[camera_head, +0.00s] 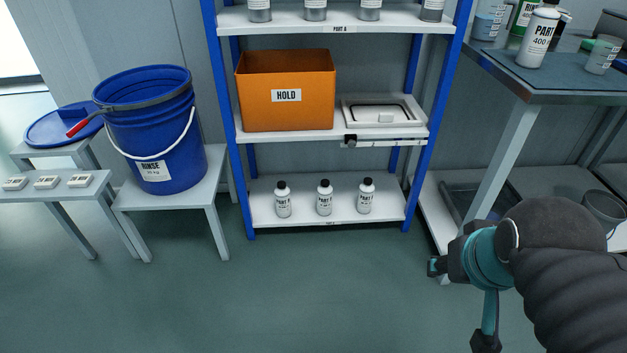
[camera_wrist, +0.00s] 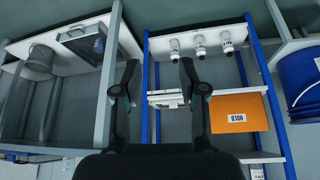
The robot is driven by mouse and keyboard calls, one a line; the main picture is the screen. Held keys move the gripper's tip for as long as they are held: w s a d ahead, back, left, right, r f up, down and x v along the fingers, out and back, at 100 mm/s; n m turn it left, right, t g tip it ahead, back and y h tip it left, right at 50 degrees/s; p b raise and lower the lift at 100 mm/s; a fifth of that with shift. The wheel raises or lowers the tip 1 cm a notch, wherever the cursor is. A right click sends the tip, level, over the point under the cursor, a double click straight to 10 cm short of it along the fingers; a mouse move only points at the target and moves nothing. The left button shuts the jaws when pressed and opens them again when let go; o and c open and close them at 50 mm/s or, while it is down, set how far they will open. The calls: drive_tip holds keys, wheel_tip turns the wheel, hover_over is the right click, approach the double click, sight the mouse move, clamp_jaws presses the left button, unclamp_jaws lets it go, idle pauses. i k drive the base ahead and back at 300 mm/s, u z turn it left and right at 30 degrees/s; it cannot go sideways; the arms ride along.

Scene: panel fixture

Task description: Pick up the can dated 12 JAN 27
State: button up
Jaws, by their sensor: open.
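Several grey cans with white labels stand on the top shelf, their upper parts cut off by the frame; one is at the left (camera_head: 260,11). On the bottom shelf stand 3 white bottles with black caps and PART labels, at left (camera_head: 283,201), middle (camera_head: 324,199) and right (camera_head: 366,197). These also show inverted in the wrist view (camera_wrist: 199,44). No date is legible on any of them, so I cannot tell which is dated 12 JAN 27. My gripper (camera_head: 460,306) is open and empty, right of the shelf; its fingers also show apart in the wrist view (camera_wrist: 160,72).
A blue RINSE bucket (camera_head: 152,124) stands left. A workbench (camera_head: 543,97) with bottles is at right. The floor before the shelf is clear.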

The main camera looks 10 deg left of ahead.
sight(324, 190)
drive_tip(key=u, duration=0.7)
drive_tip(key=i, duration=1.2)
drive_tip(key=u, duration=0.75)
